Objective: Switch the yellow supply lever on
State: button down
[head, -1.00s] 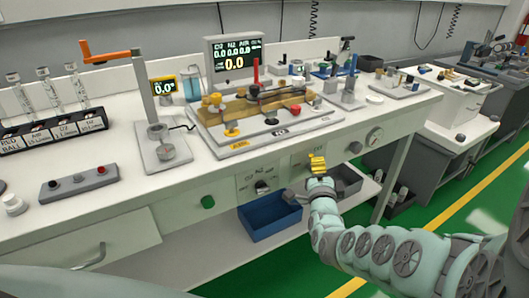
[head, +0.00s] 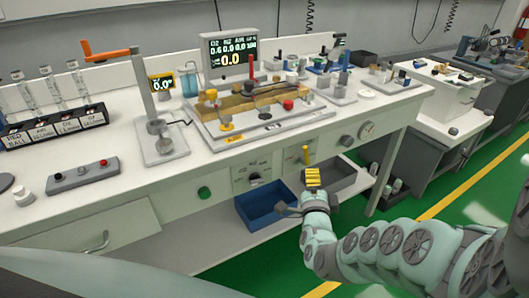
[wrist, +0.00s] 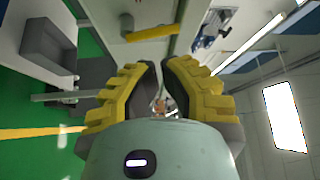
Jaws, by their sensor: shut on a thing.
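The yellow supply lever (head: 306,154) is a short yellow bar on the bench's front panel. It stands upright there in the head view. In the wrist view the yellow lever (wrist: 152,33) lies across the top, beyond my fingertips. My gripper (head: 312,172), with yellow ridged fingers, is just below and in front of the lever in the head view. In the wrist view my gripper (wrist: 162,68) has its fingers close together with a narrow gap. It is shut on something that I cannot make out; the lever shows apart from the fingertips.
A selector knob (head: 254,178) and a green knob (head: 204,193) are left of the lever. A blue bin (head: 262,207) and a grey bin (head: 347,178) sit below. Green floor lies in front.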

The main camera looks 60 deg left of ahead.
jog(key=v, duration=0.6)
jog(key=shift+d+f, duration=0.2)
jog(key=shift+d, duration=0.1)
dwell(0.4)
